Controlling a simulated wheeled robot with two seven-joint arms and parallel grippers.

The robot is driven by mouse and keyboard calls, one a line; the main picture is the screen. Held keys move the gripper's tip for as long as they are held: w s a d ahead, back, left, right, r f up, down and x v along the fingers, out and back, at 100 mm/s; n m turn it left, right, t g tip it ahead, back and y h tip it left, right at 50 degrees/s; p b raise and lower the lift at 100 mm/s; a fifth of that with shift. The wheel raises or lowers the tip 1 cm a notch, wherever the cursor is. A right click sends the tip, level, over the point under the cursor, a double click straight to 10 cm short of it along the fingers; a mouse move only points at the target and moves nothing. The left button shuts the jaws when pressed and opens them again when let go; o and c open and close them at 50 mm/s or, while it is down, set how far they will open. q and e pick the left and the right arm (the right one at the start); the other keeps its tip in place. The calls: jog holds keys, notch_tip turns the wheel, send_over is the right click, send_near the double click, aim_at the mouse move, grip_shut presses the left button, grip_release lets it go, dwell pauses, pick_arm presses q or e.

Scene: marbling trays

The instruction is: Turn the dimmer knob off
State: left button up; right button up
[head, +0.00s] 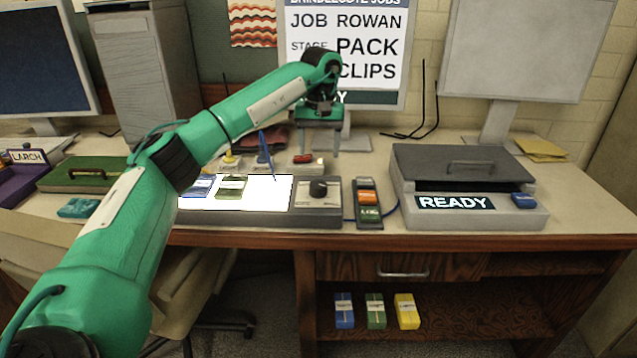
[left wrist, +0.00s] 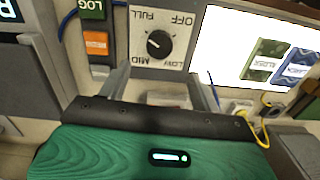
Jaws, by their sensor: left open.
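The dimmer knob (head: 318,189) is a dark round knob on the grey panel at the right end of the light box (head: 270,192), whose top glows bright white. In the left wrist view the knob (left wrist: 159,43) sits on a pale plate marked OFF, LOW, MID and FULL, seen upside down. A small light mark shows on the knob, but I cannot tell its exact setting. My left gripper (head: 322,152) is open and empty, fingers pointing down, behind and above the knob, apart from it. Its fingers also show below the knob in the left wrist view (left wrist: 162,76). My right gripper is not in view.
A switch block (head: 369,206) with orange and green LOG buttons stands just right of the knob. A grey READY box (head: 460,185) is further right. Small packs (head: 231,187) lie on the lit panel, with a blue pointed tool (head: 265,150) near its back edge.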

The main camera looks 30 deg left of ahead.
aim_at(318, 184)
pick_arm(q)
notch_tip(318, 184, down, 11)
jog(key=shift+r, duration=0.2)
jog(key=c, duration=1)
